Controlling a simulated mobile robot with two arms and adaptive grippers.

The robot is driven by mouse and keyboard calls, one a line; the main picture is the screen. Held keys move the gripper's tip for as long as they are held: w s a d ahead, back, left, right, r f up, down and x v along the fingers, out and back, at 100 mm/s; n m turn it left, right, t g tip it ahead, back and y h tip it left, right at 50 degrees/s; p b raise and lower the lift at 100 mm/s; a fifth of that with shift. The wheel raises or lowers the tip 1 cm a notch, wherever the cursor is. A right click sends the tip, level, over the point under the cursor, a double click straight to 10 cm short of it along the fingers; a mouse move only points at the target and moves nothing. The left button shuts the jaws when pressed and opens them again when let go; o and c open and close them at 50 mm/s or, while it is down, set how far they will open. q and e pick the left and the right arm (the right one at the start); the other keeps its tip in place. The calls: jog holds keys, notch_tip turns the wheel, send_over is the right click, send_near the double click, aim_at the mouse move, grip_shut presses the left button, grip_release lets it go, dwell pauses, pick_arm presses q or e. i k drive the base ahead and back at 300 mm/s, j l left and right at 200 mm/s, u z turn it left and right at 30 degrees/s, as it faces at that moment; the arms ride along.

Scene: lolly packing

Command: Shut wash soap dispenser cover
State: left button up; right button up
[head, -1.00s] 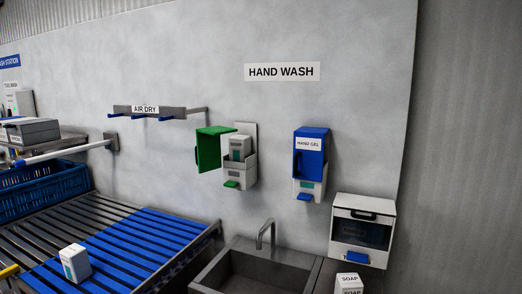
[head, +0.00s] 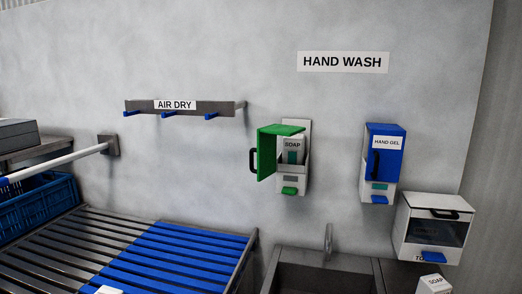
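The wash soap dispenser (head: 293,180) hangs on the wall below the HAND WASH sign. Its green cover (head: 267,153) stands open, swung out to the left, with a black handle on its outer edge. A white carton marked SOAP (head: 292,150) sits inside the dispenser. A green push lever (head: 289,191) sticks out at the bottom. Neither of my grippers is in the head view.
A hand gel dispenser (head: 381,165) with its blue cover shut hangs to the right. A white box with a dark window (head: 434,228) is at far right, above a soap carton (head: 433,284). A sink (head: 325,277) lies below. A slatted rack (head: 150,255) and air-dry rail (head: 185,107) are left.

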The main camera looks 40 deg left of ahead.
aim_at(265, 150)
jog(key=k+j, duration=0.1)
jog(key=j, duration=0.3)
jog(key=k+j, duration=0.1)
jog(key=j, duration=0.25)
jog(key=k+j+z, duration=0.1)
jog(key=j, duration=0.3)
jog(key=k+j, duration=0.15)
jog(key=j, duration=0.25)
jog(key=k+j, duration=0.1)
jog(key=j, duration=0.25)
jog(key=k+j+z, duration=0.1)
jog(key=j, duration=0.3)
jog(key=k+j, duration=0.15)
jog(key=j, duration=0.2)
